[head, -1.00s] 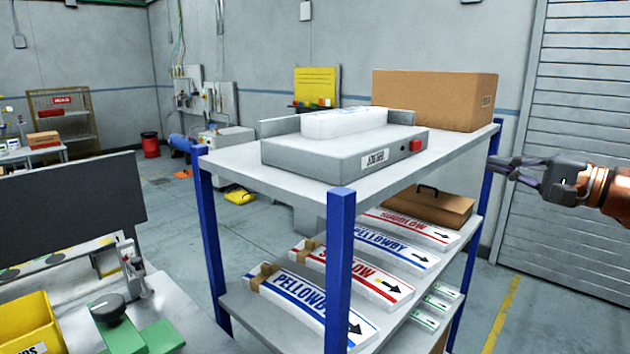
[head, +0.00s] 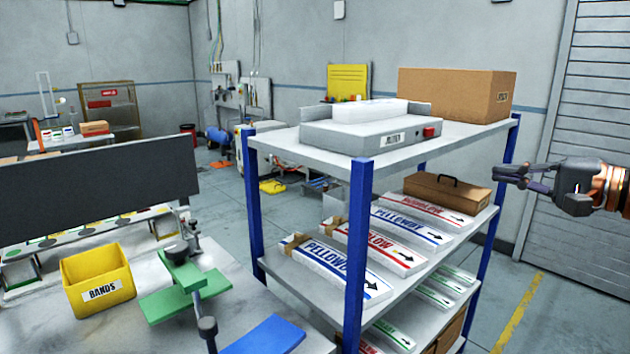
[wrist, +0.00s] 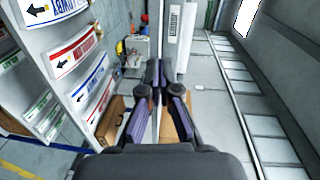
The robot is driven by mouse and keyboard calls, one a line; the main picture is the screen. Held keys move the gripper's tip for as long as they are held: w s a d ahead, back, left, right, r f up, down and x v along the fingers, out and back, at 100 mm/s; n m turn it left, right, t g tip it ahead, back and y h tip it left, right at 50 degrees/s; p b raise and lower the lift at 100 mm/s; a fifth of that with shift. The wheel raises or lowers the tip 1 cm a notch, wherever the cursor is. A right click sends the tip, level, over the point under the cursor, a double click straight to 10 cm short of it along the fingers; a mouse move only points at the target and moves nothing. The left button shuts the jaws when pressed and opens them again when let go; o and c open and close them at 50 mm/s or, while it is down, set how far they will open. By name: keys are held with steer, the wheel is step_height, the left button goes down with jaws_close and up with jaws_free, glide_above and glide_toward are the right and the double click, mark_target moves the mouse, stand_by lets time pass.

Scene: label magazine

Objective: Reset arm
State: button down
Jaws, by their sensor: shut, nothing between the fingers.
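My gripper (head: 524,175) is at the right side of the head view, in the air to the right of the blue-posted shelf rack. Its fingers point left toward the rack and are shut with nothing held. In the wrist view my gripper (wrist: 164,90) has its two dark fingers together at the tips, with no object between them. The rack's middle shelf holds several label bundles, such as a Pellowby bundle (head: 338,265) with blue print and arrows. The bundles also show at the left of the wrist view.
The rack's top shelf (head: 345,160) bears a grey machine (head: 345,138) and a cardboard box (head: 455,95). A brown case (head: 447,191) sits below. A bench at left carries a yellow Bands bin (head: 98,285) and a green fixture (head: 165,300). Open floor lies right of the rack.

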steer(key=s+a+f+n+g, duration=0.2)
steer(key=a+f+g, duration=0.1)
steer(key=a, duration=0.4)
steer(key=s+a+f+n+g, duration=0.2)
steer(key=a+f, duration=0.2)
steer(key=a, duration=0.4)
steer(key=s+a+f+n+g+h+p, duration=0.25)
steer(key=s+a+f+g+h, duration=0.2)
steer(key=s+a+f, duration=0.4)
steer(key=s+d+f+n+g+h, duration=0.1)
steer(key=s+d+f+g+h, duration=0.1)
steer(key=s+d+f, duration=0.3)
steer(key=s+d+f+n+g+h, duration=0.1)
steer(key=s+d+f+h, duration=0.3)
steer(key=s+f, duration=0.6)
steer(key=s+d+g, duration=0.1)
steer(key=s, duration=0.2)
steer(key=shift+g+h+p, duration=0.35)
